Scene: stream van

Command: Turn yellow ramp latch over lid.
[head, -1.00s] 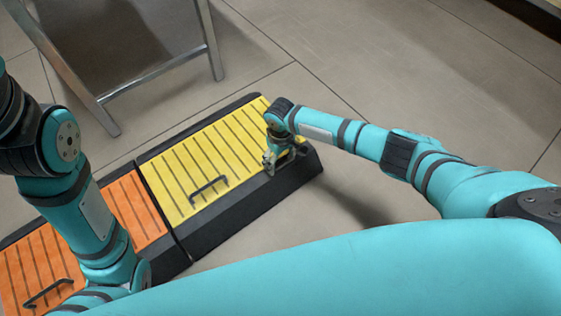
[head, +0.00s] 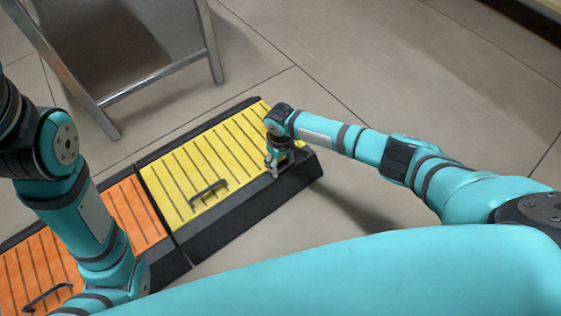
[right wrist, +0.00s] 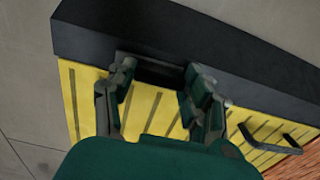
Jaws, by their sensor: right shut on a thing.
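The yellow ramp lid (head: 190,160) lies closed and flush in its black ramp housing (head: 245,215). It also shows in the right wrist view (right wrist: 155,115). My right gripper (head: 272,170) is down at the lid's near right edge. In the right wrist view my right gripper (right wrist: 160,78) has its fingers on both sides of a dark latch (right wrist: 158,72) at the border of lid and housing, and is shut on it. The fingers partly hide the latch, so its exact angle is hard to tell. My left gripper is out of view.
A black handle (head: 208,192) stands up from the yellow lid. An orange ramp section (head: 135,210) with its own handle (head: 47,295) adjoins on the left. A metal-framed board (head: 135,60) stands behind. The floor to the right is clear.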

